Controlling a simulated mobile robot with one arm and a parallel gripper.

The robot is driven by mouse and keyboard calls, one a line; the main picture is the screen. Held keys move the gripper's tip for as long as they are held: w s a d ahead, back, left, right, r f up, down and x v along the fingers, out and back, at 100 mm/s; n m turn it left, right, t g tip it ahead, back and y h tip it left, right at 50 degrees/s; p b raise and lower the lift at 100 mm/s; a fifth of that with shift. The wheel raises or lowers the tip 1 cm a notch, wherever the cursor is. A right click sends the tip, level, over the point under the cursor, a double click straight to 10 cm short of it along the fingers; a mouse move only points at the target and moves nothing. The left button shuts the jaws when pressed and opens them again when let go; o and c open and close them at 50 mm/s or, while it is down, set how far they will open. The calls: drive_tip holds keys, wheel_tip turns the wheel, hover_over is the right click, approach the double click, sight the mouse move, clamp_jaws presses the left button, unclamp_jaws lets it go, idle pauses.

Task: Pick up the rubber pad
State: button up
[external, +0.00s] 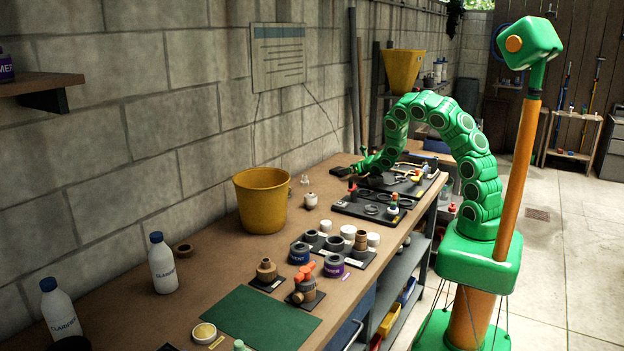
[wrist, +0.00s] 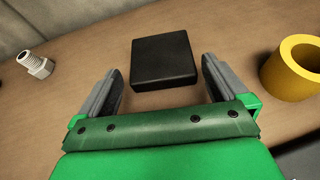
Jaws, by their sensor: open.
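The rubber pad (wrist: 164,58) is a flat black square block lying on the brown bench top in the wrist view. My gripper (wrist: 161,76) is open, with one grey finger to the left of the pad and one to the right. The pad lies ahead of and partly between the fingertips, with bench showing on both sides of it. In the external view my green arm arches over the bench and my gripper (external: 349,171) is low near the wall side. The pad cannot be told apart from the dark gripper there.
A white threaded fitting (wrist: 36,65) lies left of the pad, and a yellow hollow cylinder (wrist: 274,71) stands to the right. In the external view, a yellow bucket (external: 262,205) stands nearer the camera. Black trays with parts (external: 371,222) lie along the bench's open edge.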

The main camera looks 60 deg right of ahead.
drive_tip(key=shift+x, duration=1.95)
drive_tip(key=shift+c, duration=0.3)
drive_tip(key=c, duration=0.7)
